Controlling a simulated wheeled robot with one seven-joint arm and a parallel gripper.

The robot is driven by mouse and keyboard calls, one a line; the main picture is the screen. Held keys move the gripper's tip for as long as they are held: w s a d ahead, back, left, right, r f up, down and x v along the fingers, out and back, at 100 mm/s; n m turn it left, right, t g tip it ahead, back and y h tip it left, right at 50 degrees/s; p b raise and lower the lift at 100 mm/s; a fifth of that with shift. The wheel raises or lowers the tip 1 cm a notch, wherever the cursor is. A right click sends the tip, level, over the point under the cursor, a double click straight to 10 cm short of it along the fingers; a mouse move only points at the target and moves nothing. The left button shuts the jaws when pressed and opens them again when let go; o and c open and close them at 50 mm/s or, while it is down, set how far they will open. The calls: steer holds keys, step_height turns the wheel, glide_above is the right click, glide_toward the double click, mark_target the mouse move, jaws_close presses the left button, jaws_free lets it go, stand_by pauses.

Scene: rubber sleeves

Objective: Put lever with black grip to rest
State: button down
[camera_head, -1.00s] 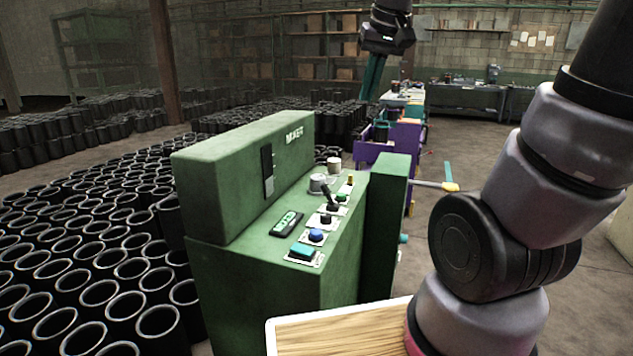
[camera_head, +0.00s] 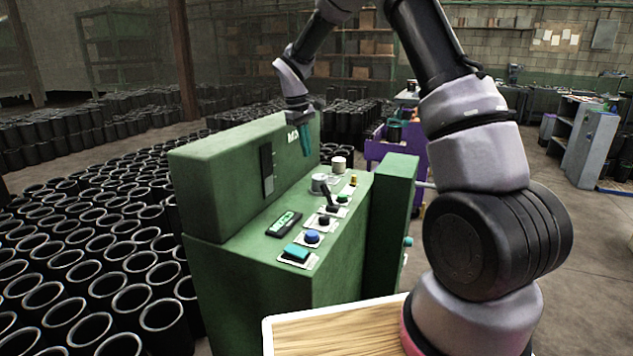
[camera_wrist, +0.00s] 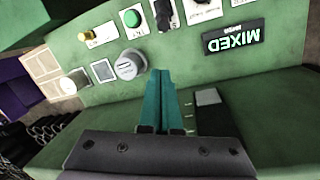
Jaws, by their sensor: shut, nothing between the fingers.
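The lever with the black grip (camera_head: 327,194) stands tilted on a small plate on the top panel of the green machine (camera_head: 345,275). In the wrist view a black lever part (camera_wrist: 164,14) shows at the top edge, partly cut off. My gripper (camera_head: 307,150) has teal fingers pressed together. It hangs over the back of the machine, beyond the lever and apart from it. In the wrist view the closed fingertips (camera_wrist: 161,74) point toward the panel, with nothing between them.
The panel also holds a blue button (camera_head: 312,237), a teal button (camera_head: 297,252), a round grey dial (camera_head: 319,183) and a display (camera_wrist: 233,38) reading MIXED. A raised green housing (camera_head: 225,180) stands left of the controls. Black sleeves (camera_head: 90,270) crowd the floor at left.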

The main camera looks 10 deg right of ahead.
mark_target(327, 194)
steer(key=shift+w+a+f+n, duration=0.2)
steer(key=shift+w+f, duration=0.1)
steer(key=shift+f, duration=0.25)
steer(key=shift+w+a+f+n, duration=0.15)
steer(key=shift+w+f, duration=0.1)
steer(key=shift+f, duration=0.3)
steer(key=shift+f, duration=0.1)
steer(key=f, duration=0.3)
steer(key=d+f, duration=0.1)
steer(key=f, duration=0.2)
steer(key=d+f, duration=0.1)
steer(key=f, duration=0.3)
steer(key=shift+s+d+r, duration=0.3)
steer(key=shift+s+r, duration=0.1)
steer(key=shift+s, duration=0.1)
steer(key=shift+s+d+r, duration=0.3)
steer(key=shift+s+r, duration=0.1)
steer(key=shift+s, duration=0.1)
steer(key=shift+s+d+r, duration=0.2)
steer(key=shift+s+d, duration=0.05)
steer(key=shift+s, duration=0.25)
steer(key=shift+d, duration=0.1)
